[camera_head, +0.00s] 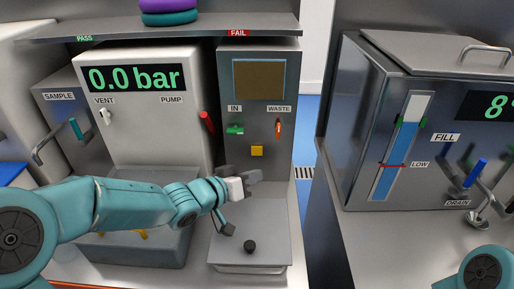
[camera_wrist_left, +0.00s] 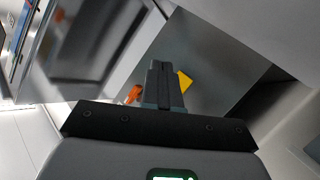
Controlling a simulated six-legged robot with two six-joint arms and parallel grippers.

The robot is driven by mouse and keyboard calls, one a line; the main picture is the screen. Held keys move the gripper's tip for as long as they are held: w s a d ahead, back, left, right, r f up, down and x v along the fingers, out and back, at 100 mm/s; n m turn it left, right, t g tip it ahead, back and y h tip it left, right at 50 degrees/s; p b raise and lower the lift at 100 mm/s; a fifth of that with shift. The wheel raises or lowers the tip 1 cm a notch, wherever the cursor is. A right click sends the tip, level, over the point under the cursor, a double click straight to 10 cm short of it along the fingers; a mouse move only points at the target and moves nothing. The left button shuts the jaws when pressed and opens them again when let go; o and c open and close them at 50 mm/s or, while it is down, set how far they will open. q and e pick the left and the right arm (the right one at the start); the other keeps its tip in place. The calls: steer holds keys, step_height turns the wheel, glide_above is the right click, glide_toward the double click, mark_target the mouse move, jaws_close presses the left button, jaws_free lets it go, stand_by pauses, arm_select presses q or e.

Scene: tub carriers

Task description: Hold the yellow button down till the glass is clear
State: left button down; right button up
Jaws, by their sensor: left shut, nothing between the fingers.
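The yellow button (camera_head: 257,151) sits on the front of the grey cabinet, below the green and orange handles. The glass (camera_head: 259,79) above it is an opaque murky brown. My left gripper (camera_head: 254,177) is shut and empty, in front of the cabinet and just below the button in the head view. In the left wrist view the shut fingers (camera_wrist_left: 164,72) point toward the cabinet face, and the yellow button (camera_wrist_left: 185,82) shows beside them, partly hidden. I cannot tell any contact. My right gripper is not in view; only a teal part of that arm shows.
The green IN handle (camera_head: 235,129) and orange WASTE handle (camera_head: 278,128) are close above the button. A tray (camera_head: 250,268) with a black knob (camera_head: 250,246) lies below my left gripper. A pump unit (camera_head: 150,135) reading 0.0 bar stands left, a steel tank (camera_head: 365,150) right.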

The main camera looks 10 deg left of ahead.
mark_target(257, 151)
arm_select(q)
steer(key=shift+w+a+p, duration=0.2)
steer(key=shift+w+p, duration=0.35)
steer(key=shift+w, duration=0.4)
steer(key=shift+w+a+p, duration=0.15)
steer(key=shift+w+p, duration=0.35)
steer(key=shift+w, duration=0.4)
steer(key=shift+w+a+p, duration=0.2)
steer(key=shift+w+p, duration=0.35)
steer(key=shift+w, duration=0.4)
steer(key=shift+w+a+p, duration=0.1)
steer(key=shift+w+p, duration=0.35)
steer(key=shift+p, duration=0.05)
